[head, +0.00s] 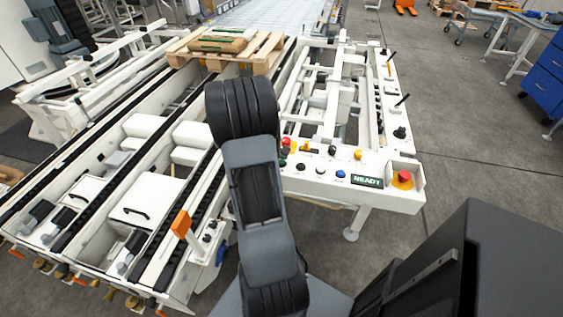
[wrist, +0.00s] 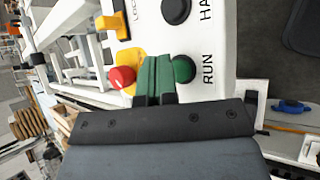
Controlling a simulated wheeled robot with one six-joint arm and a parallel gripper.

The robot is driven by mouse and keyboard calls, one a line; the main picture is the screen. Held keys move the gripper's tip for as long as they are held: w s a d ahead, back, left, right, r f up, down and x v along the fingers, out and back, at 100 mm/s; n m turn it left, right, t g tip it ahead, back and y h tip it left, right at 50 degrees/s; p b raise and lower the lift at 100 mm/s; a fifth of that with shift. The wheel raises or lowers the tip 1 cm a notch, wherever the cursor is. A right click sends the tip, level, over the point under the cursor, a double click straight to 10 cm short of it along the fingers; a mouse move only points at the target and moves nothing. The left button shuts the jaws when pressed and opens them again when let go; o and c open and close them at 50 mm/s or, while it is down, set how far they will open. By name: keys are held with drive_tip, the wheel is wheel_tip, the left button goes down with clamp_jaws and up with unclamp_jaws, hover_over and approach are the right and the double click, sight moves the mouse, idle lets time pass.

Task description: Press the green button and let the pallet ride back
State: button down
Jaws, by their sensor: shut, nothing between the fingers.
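The green button (wrist: 183,69) is a round cap beside the word RUN in the wrist view. My gripper (wrist: 156,62) is shut and empty, with its green fingers close together. The fingertips lie over the white panel between the green button and a red button (wrist: 122,77) on a yellow base. They overlap the green button's edge in the picture; I cannot tell whether they touch it. In the head view my arm hides my gripper. The wooden pallet (head: 268,58) with sacks (head: 217,45) on it stands at the far end of the conveyor rails.
The white control panel (head: 317,182) has several knobs, a display (head: 367,181) reading READY and a red emergency stop (head: 403,179) at its right. A yellow switch (wrist: 113,26) and a black knob (wrist: 175,10) are near my fingers.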

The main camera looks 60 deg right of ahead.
drive_tip(key=shift+f, duration=0.15)
drive_tip(key=shift+f+b, duration=0.3)
drive_tip(key=shift+b, duration=0.2)
